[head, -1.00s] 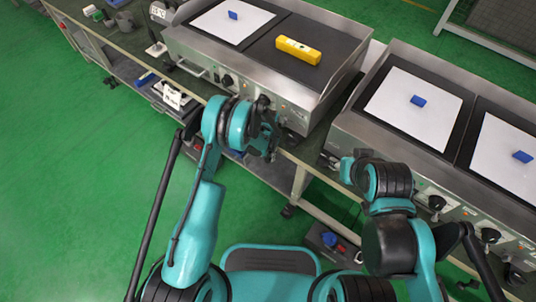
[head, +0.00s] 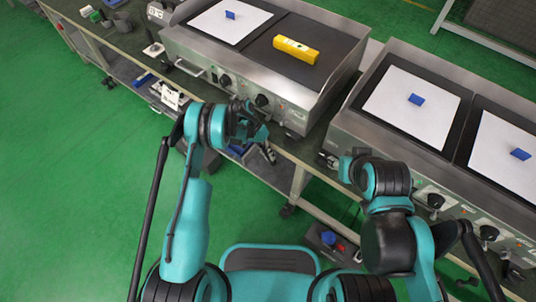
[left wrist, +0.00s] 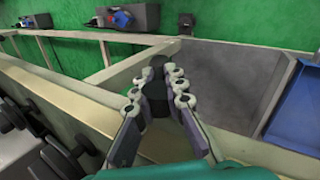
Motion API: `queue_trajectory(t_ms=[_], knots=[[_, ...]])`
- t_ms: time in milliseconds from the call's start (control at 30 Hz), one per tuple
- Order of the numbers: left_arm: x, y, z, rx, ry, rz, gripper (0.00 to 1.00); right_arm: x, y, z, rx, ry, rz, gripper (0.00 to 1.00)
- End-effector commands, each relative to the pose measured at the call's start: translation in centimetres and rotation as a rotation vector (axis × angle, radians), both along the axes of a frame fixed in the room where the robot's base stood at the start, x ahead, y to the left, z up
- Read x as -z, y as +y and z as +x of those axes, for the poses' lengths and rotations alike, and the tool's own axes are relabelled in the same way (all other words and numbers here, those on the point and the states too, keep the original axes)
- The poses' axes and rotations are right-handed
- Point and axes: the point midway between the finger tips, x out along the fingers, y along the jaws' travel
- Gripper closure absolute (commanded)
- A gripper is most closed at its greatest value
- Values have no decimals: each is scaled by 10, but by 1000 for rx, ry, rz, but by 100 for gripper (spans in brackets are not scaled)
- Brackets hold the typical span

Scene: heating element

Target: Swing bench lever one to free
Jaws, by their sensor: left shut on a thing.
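My left gripper (head: 264,140) is beside the bench's front edge, below the left griddle's knobs. In the left wrist view its two jointed fingers (left wrist: 157,82) are closed around a dark, short, rounded piece (left wrist: 157,103). This looks like the grip of bench lever one; the fingers hide most of it, and I cannot read its angle. In the head view the lever is hidden behind my gripper and wrist. My right gripper (head: 348,163) is near the front of the right griddle; its fingers are too hidden to read.
The left griddle (head: 345,75) carries a yellow block (head: 296,49) and a white sheet. The right griddle (head: 455,152) carries white sheets with blue blocks. Black knobs (head: 262,100) stick out near my left gripper. A blue bin (left wrist: 295,100) is on the shelf. Green floor is free at left.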

Motion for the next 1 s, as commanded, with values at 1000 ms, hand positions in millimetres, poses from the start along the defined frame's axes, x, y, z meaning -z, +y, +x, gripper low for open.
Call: queue_trajectory(t_ms=[1000], knots=[[-61, 27, 19, -2, -2, 2, 67, 0, 0, 0, 0, 0, 0, 60]])
